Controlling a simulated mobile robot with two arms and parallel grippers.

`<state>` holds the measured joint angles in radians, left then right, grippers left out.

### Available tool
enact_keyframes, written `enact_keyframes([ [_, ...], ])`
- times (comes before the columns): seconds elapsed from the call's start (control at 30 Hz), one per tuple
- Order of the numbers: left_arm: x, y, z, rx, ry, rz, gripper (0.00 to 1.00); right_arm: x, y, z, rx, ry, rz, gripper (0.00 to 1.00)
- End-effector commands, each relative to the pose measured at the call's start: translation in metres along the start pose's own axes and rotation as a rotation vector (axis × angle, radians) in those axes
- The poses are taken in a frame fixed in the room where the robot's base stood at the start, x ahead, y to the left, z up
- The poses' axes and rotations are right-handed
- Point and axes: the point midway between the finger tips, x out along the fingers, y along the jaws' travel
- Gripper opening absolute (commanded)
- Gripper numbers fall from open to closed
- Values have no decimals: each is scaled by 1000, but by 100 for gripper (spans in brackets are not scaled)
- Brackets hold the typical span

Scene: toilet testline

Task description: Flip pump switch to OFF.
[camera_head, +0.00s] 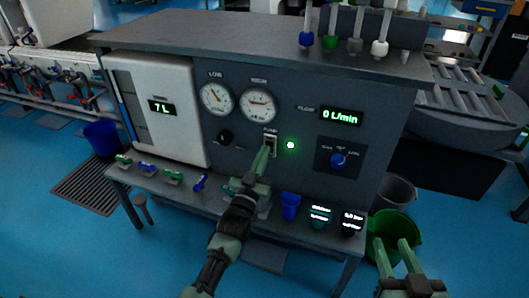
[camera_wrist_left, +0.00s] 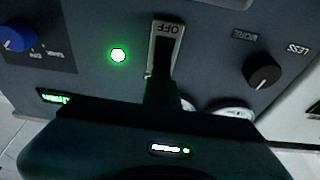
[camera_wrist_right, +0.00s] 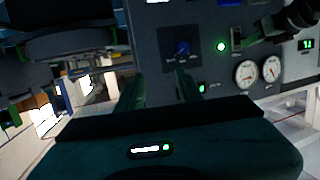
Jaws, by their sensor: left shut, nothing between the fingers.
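The pump switch (camera_head: 270,142) is a small pale-framed rocker on the grey panel, under the "PUMP" label. In the left wrist view the switch (camera_wrist_left: 165,48) shows the word OFF on its plate, upside down in that picture. My left gripper (camera_head: 263,153) is shut and empty, with its tip at the lower part of the switch. Whether it touches cannot be told. The green pump light (camera_head: 291,145) beside the switch is lit. My right gripper (camera_head: 393,246) is open and empty, low at the right in front of the green bucket.
Two gauges (camera_head: 237,101) sit above the switch. A black knob (camera_head: 225,136) is left of it, and a blue knob (camera_head: 338,159) right. The flow display (camera_head: 341,115) reads 0 L/min. Several small parts lie on the shelf below. A green bucket (camera_head: 407,228) stands at the right.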

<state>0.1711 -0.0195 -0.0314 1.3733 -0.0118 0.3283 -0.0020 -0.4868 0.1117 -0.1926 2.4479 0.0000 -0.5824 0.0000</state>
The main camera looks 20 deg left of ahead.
Motion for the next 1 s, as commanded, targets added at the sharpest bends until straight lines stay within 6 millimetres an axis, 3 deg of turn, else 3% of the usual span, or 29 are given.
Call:
enact_keyframes([
  [0.17, -3, 0, 7, 0, 44, 0, 0, -2, -9, -61, 6, 340, -21, 36],
  [0.3, -4, 0, 9, 0, 80, 0, 0, -23, -15, -106, 14, 606, -35, 36],
  [0.4, -2, 0, 5, 0, 98, 0, 0, -37, -17, -127, 19, 722, -41, 36],
  [0.77, -1, 0, 0, 0, 95, 0, 0, -29, -15, -118, 15, 646, -36, 36],
  [1.0, 5, -2, -13, 0, 95, 1, 0, -6, -9, -74, 6, 369, -21, 36],
])
